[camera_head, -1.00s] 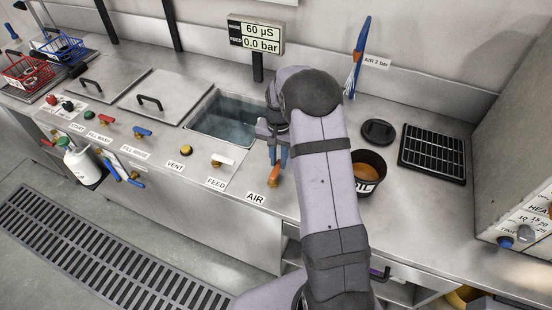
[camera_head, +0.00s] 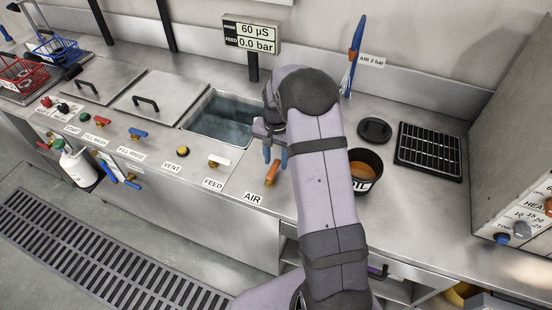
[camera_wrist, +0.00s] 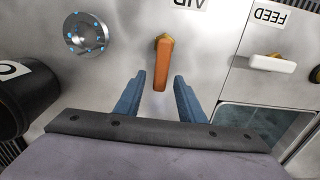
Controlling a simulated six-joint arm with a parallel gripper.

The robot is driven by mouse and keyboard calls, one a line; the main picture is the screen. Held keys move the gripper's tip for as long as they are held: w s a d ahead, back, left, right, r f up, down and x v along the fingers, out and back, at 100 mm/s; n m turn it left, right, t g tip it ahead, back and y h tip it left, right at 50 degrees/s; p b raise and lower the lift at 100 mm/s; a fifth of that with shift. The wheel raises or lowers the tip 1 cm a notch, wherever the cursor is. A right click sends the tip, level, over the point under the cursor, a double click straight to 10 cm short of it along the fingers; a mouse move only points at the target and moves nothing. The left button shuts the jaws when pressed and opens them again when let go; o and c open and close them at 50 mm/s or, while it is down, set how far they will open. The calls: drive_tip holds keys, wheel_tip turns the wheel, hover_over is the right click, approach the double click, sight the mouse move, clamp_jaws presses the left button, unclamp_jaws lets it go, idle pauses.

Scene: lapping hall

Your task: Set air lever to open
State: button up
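The air lever (camera_head: 272,173) is an orange handle on a brass base, behind the AIR label (camera_head: 253,198) on the steel counter. Its handle points back, away from the counter's front edge. In the wrist view the lever (camera_wrist: 161,65) points down the picture toward my gripper. My gripper (camera_head: 275,157) is just behind the lever, fingers pointing down. In the wrist view my gripper (camera_wrist: 159,75) is open, with one blue finger on each side of the handle's free end and a gap on both sides. I cannot tell whether the fingertips are level with the handle.
The white FEED lever (camera_head: 220,161) and yellow VENT knob (camera_head: 183,151) are to the left. An open water basin (camera_head: 222,117) is behind them. A black pot (camera_head: 366,171) stands right of my arm. In the wrist view a round metal fitting (camera_wrist: 85,34) is near the lever.

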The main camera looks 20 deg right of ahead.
sight(276, 164)
drive_tip(key=shift+r, duration=0.1)
drive_tip(key=shift+r+b, duration=0.95)
drive_tip(key=shift+r, duration=2.6)
drive_tip(key=s+a+n, duration=0.5)
drive_tip(key=s, duration=0.7)
drive_tip(key=s+a+n, duration=0.4)
drive_tip(key=s+a, duration=0.1)
drive_tip(key=s, duration=0.8)
wheel_tip(276, 164, down, 38)
drive_tip(key=b, duration=3.7)
drive_tip(key=shift+w+a+r, duration=0.15)
drive_tip(key=shift+w+r, duration=0.05)
